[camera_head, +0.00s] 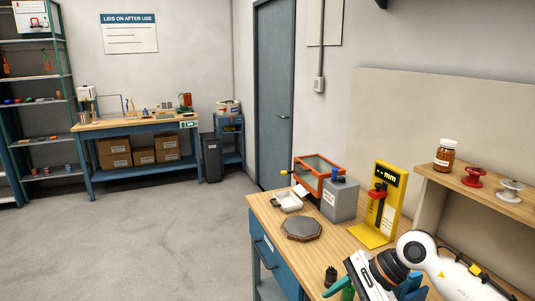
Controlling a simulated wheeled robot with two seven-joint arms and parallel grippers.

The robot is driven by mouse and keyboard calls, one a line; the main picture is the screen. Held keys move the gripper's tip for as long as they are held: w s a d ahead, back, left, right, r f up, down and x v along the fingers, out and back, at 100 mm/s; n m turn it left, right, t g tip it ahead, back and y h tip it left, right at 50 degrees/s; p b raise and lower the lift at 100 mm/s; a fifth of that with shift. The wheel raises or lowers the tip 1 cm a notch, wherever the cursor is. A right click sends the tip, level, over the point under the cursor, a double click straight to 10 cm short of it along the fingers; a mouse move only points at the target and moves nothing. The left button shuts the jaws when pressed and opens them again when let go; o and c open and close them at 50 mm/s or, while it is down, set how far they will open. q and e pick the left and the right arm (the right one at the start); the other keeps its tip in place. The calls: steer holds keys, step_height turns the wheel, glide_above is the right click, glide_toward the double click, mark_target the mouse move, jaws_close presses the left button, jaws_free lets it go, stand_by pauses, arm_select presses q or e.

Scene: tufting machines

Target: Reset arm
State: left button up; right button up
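My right arm (453,279) comes in from the lower right, over the near part of the workbench (325,253). Its gripper end (345,289) is at the bottom edge of the view, partly cut off. A teal piece shows beside it, and I cannot tell whether the gripper is open or shut or holds anything. My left gripper and arm are not in view.
The bench holds an orange-framed box (320,173), a grey block (339,201), a white tray (287,201), a dark octagonal plate (301,228) and a yellow gauge stand (388,203). A wooden shelf (490,200) carries a brown bottle (444,155) and spools. Floor at left is clear.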

steer(key=s+a+r+m+y, duration=0.25)
steer(key=a+y, duration=0.35)
steer(key=a, duration=0.3)
step_height(320, 180, up, 8)
steer(key=a+m+t+y, duration=0.1)
steer(key=m+t+y, duration=0.4)
steer(key=m+t, duration=0.6)
steer(key=d+f+m+t+h, duration=0.2)
steer(key=d+f+m+h, duration=0.6)
steer(key=m, duration=0.8)
steer(key=d+f+m+t+h, duration=0.35)
steer(key=d+m+h, duration=0.35)
steer(key=m+h, duration=0.65)
steer(key=s+d+f+m+g+y, duration=0.1)
steer(key=s+f+m+g, duration=0.55)
steer(key=s+f, duration=0.4)
steer(key=s+f+m+g+y, duration=0.2)
steer(key=s+f+m+g, duration=0.5)
steer(key=s, duration=0.6)
step_height(320, 180, down, 25)
steer(key=n+g, duration=0.1)
steer(key=g, duration=0.1)
steer(key=s+d+f+g, duration=0.1)
steer(key=s+d+f, duration=0.2)
steer(key=s+f, duration=1.3)
steer(key=shift+s+f, duration=0.35)
steer(key=shift+s, duration=0.2)
